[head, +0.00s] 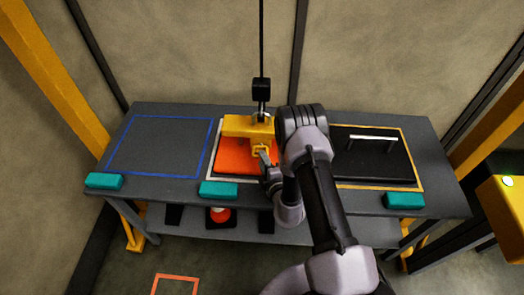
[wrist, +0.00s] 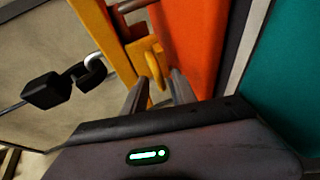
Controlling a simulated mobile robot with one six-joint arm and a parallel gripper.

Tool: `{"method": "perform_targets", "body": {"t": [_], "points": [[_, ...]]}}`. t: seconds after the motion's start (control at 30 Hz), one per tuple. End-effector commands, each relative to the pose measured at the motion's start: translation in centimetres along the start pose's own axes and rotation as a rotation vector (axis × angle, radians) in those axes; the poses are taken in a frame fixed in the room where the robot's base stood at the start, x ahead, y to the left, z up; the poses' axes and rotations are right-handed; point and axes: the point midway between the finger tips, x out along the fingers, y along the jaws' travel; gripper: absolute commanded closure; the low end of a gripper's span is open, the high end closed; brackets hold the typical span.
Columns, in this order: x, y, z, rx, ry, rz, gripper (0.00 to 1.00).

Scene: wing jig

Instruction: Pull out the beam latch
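A yellow beam (head: 245,126) lies over an orange block (head: 232,160) on the middle of the bench; both also show in the wrist view, the beam (wrist: 95,25) left of the orange block (wrist: 195,40). A yellow ring (head: 261,151), apparently the beam latch handle, sticks out of the beam's front. In the wrist view the ring (wrist: 155,65) stands just ahead of my fingertips. My gripper (wrist: 160,76) is open, with its fingers either side of the ring's near part. Contact cannot be told. In the head view my gripper (head: 265,160) is small and partly covered by my wrist.
A black hoist block (head: 261,90) and hook hang on a cable above the beam. A black plate with a white-topped handle (head: 373,138) lies right. Teal blocks (head: 218,189) line the front edge. The blue-outlined area (head: 160,145) at left is clear.

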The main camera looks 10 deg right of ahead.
Motion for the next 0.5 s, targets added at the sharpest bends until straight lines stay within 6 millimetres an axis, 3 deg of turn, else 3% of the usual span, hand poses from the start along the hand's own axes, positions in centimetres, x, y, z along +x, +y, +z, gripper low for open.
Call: {"method": "perform_targets", "body": {"t": [0.37, 0.5], "points": [[0.15, -0.18, -0.32, 0.0, -0.002, 0.0, 0.67], [0.15, -0.17, -0.31, 0.0, -0.003, 0.0, 0.9]]}}
